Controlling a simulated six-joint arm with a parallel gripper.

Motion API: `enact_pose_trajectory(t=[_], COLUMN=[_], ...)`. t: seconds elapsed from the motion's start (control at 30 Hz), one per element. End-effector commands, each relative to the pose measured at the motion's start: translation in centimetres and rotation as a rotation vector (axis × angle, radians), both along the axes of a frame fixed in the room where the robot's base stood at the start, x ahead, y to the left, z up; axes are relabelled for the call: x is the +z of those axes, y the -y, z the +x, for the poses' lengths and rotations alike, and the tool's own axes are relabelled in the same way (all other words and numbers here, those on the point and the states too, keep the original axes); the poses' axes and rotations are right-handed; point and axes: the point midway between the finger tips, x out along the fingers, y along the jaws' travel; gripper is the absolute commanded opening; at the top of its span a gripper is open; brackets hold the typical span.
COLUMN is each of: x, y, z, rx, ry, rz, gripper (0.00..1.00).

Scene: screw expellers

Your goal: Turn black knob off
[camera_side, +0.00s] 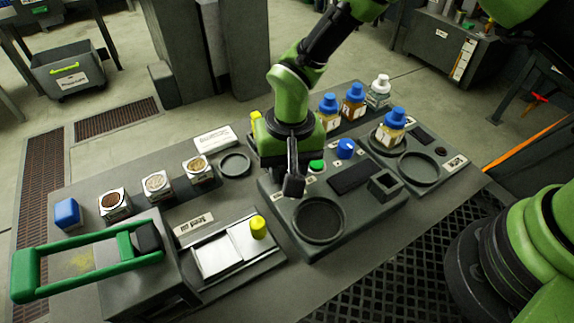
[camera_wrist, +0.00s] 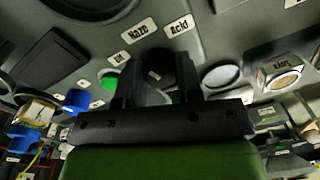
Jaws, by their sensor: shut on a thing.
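In the side view my gripper (camera_side: 293,182) points down at the back left of the grey control unit, left of the green button (camera_side: 317,166). In the wrist view my gripper (camera_wrist: 158,82) has its two dark fingers on either side of the black knob (camera_wrist: 157,62), and it is shut on it. The knob is mostly hidden by the fingers, and I cannot make out its pointer or its angle. In the side view the knob is hidden behind the gripper. Labels reading "Haze" (camera_wrist: 138,32) and "Acid" (camera_wrist: 179,27) lie beside the knob.
A blue knob (camera_side: 346,148) and a dark display (camera_side: 351,177) are right of the gripper. A round dark recess (camera_side: 318,220) lies in front. Blue-capped bottles (camera_side: 353,103) stand behind. A yellow knob (camera_side: 258,227) and green lever (camera_side: 90,257) are at left.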

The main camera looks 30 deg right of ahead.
Motion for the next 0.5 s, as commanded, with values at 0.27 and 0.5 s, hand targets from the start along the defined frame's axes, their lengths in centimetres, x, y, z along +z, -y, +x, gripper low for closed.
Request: enact_pose_trajectory(t=[0.27,0.5], x=[0.08,0.10], y=[0.03,0.03], z=[0.04,0.08], rx=[0.259,0.473], ry=[-0.001,0.000], rz=[0.000,0.001], gripper=[0.09,0.09])
